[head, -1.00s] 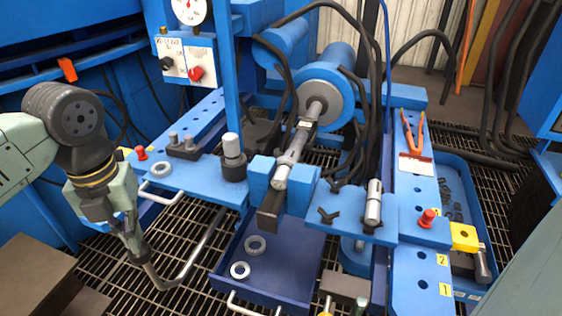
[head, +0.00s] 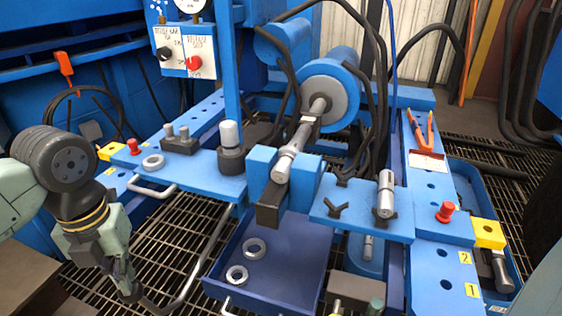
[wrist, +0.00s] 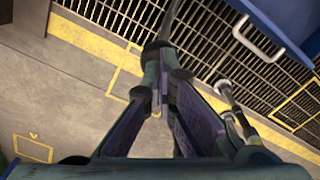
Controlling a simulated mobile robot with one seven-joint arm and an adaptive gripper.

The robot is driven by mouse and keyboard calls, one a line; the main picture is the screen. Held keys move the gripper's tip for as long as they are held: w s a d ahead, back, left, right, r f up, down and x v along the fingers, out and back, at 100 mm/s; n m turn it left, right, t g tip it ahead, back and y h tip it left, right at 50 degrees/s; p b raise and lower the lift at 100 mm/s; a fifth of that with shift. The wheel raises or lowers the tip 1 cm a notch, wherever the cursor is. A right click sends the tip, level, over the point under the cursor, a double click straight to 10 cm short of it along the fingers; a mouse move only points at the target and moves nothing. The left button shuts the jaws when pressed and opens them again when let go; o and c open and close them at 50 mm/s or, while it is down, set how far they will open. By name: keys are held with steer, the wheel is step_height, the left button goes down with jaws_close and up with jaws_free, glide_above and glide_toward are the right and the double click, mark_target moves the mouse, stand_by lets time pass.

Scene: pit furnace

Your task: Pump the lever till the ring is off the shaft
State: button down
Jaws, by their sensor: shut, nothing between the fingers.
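The lever (head: 197,275) is a grey bent bar that rises to the right beside the blue press; its lower end is dark. My gripper (head: 130,292) points down at the lever's dark end, and its fingers are shut with nothing between them. In the wrist view my fingertips (wrist: 162,92) are close to a dark rod with a black collar (wrist: 158,46); I cannot tell whether they touch. The grey shaft (head: 304,130) runs from the round ram (head: 328,97) to the blue block at the front. I cannot clearly make out a ring on the shaft.
Two loose rings (head: 254,248) lie in the blue tray (head: 295,258). A control panel with a red knob (head: 194,63) stands behind. Orange-handled pliers (head: 421,128) lie at right. Metal grating covers the floor around the lever.

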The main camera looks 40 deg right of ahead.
step_height(320, 180, up, 11)
steer(key=w+d+p, duration=0.1)
steer(key=d+p, duration=0.1)
steer(key=p, duration=0.5)
steer(key=shift+w, duration=0.3)
steer(key=shift+d+f, duration=0.1)
steer(key=shift+f, duration=0.05)
